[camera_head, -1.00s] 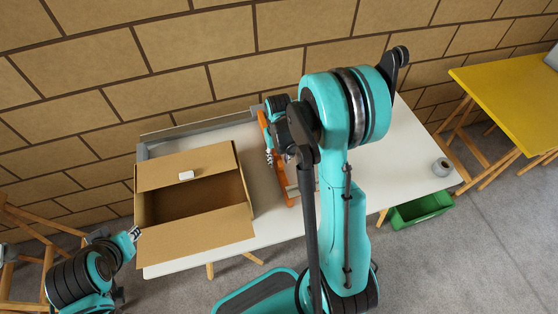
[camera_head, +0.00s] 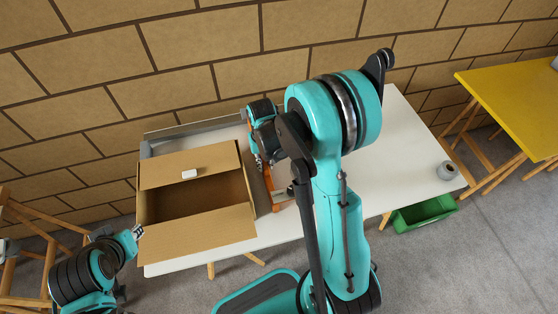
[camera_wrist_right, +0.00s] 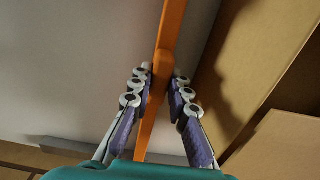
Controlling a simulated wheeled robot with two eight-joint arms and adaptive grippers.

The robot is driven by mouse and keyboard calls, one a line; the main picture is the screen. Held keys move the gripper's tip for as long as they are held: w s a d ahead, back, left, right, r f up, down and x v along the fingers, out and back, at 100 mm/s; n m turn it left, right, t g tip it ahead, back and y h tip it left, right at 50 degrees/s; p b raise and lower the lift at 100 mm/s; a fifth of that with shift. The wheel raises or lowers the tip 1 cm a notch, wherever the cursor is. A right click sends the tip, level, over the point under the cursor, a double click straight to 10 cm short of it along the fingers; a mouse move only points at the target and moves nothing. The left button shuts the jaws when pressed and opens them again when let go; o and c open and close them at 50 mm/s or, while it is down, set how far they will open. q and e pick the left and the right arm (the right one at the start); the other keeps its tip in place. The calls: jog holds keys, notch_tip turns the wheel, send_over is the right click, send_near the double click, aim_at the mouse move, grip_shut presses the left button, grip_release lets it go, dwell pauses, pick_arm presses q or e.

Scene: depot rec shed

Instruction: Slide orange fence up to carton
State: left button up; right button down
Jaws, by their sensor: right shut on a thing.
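The open brown carton (camera_head: 203,232) sits on the left part of the white table. The orange fence (camera_head: 278,194) is a long bar just right of the carton, partly hidden by my right arm. In the right wrist view the fence (camera_wrist_right: 173,28) runs between the fingers, and the carton (camera_wrist_right: 262,45) is close beside it with a narrow strip of table between them. My right gripper (camera_head: 260,163) is shut on the fence; its fingers also show in the wrist view (camera_wrist_right: 160,82). My left gripper (camera_head: 137,232) is at the carton's left front corner; its jaws are too small to read.
A small white block (camera_head: 189,174) lies on the carton's back flap. Grey rails (camera_head: 190,129) run along the table's back left. A grey tape roll (camera_head: 446,170) is at the table's right end. A green crate (camera_head: 425,211) stands below.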

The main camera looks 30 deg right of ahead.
jog(key=shift+w+a, duration=0.2)
jog(key=shift+a, duration=0.75)
jog(key=c, duration=1.4)
grip_release()
jog(key=shift+c, duration=0.2)
